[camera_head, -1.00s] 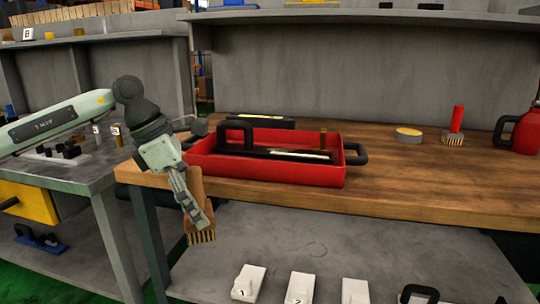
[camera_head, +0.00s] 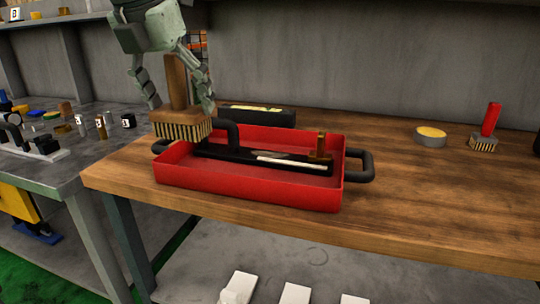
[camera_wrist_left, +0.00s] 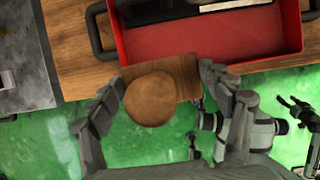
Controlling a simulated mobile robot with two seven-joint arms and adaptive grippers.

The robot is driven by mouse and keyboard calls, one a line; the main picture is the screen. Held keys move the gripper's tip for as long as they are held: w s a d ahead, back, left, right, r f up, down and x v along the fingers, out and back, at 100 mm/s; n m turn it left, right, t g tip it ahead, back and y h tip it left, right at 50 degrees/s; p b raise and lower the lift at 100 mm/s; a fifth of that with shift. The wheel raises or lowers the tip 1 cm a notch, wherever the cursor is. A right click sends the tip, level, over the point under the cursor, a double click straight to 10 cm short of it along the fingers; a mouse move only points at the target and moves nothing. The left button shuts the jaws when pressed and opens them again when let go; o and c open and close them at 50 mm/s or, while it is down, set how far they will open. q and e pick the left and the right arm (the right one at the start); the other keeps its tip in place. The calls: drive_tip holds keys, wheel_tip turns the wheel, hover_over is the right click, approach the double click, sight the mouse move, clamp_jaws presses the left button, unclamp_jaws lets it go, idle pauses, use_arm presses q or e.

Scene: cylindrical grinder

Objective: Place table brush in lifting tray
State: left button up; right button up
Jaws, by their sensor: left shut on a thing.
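The table brush (camera_head: 184,122) has a wooden handle, a flat wooden block and pale bristles pointing down. My left gripper (camera_head: 179,98) is shut on its handle and holds it upright, near the left end of the red lifting tray (camera_head: 250,190). In the left wrist view, the round handle end (camera_wrist_left: 150,100) shows between the fingers of my left gripper (camera_wrist_left: 160,85), and the brush block overlaps the edge of the red tray (camera_wrist_left: 225,66). The gap between bristles and tray is hard to judge.
Inside the tray lie a black handled tool (camera_head: 225,135), a pale strip (camera_head: 292,162) and a brass-coloured piece (camera_head: 320,148). A black case (camera_head: 257,116) stands behind it. A yellow-topped tin (camera_head: 430,136) and a red-handled brush (camera_head: 487,125) stand to the right on the wooden bench (camera_head: 410,200).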

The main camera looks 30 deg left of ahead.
use_arm(q)
drive_tip(key=w+d+f, duration=0.2)
drive_tip(key=f, duration=0.1)
drive_tip(key=w+d+f+p, duration=0.1)
drive_tip(key=w+d+f, duration=0.4)
drive_tip(key=w+f, duration=0.1)
drive_tip(key=f, duration=0.1)
drive_tip(key=shift+w+d+p, duration=0.25)
drive_tip(key=shift+d+p, duration=0.05)
drive_tip(key=shift+p, duration=0.05)
drive_tip(key=shift+f, duration=0.3)
use_arm(e)
wheel_tip(320, 180, down, 4)
drive_tip(key=shift+s+a+f, duration=0.1)
drive_tip(key=shift+s+a, duration=0.05)
use_arm(q)
drive_tip(key=shift+f, duration=0.1)
